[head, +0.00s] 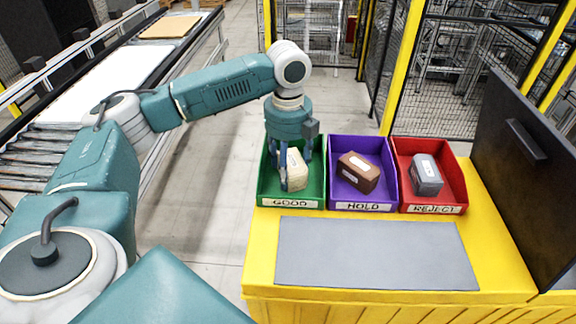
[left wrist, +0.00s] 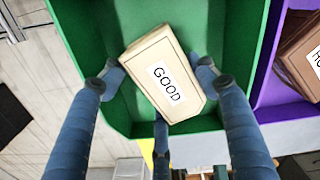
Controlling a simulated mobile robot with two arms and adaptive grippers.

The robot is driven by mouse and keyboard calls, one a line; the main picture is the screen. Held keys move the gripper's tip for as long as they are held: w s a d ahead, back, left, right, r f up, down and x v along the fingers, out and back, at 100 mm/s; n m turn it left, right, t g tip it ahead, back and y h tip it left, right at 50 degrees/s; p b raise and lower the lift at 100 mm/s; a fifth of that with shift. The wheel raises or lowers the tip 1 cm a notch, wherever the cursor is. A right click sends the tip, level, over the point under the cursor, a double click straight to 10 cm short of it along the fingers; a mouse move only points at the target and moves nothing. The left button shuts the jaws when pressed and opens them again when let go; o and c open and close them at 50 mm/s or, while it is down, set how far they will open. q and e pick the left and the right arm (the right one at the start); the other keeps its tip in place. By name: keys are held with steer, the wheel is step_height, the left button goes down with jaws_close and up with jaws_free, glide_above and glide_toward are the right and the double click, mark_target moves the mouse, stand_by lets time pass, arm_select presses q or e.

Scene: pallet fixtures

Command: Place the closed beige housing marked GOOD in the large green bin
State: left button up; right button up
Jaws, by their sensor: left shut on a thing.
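The closed beige housing (head: 297,170) is a box with a white GOOD label, inside the walls of the large green bin (head: 264,188). The bin's front plate also reads GOOD. My left gripper (head: 294,170) points down into the bin and is shut on the housing, its blue fingers around the sides. In the left wrist view the housing (left wrist: 150,62) sits tilted between the fingers, label facing the camera, over the green bin floor (left wrist: 222,40). I cannot tell whether it touches the floor. My right gripper is not in view.
A purple HOLD bin (head: 334,187) with a brown housing (head: 359,172) and a red REJECT bin (head: 455,190) with a grey housing (head: 426,174) stand to the right on the yellow table (head: 262,250). A grey mat (head: 375,253) lies clear in front. A dark panel (head: 525,180) rises at right.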

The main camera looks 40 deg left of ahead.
mark_target(289, 162)
arm_select(q)
steer(key=o, duration=1)
steer(key=shift+o, duration=1.4)
steer(key=shift+f, duration=0.1)
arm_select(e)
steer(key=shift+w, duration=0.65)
arm_select(q)
steer(key=shift+r+b, duration=0.3)
steer(key=shift+r, duration=0.25)
step_height(289, 162, up, 7)
steer(key=shift+w+f+b, duration=0.1)
steer(key=shift+b, duration=1)
step_height(289, 162, up, 3)
steer(key=shift+r+p, duration=0.1)
steer(key=shift+p, duration=0.2)
steer(key=shift+r, duration=0.6)
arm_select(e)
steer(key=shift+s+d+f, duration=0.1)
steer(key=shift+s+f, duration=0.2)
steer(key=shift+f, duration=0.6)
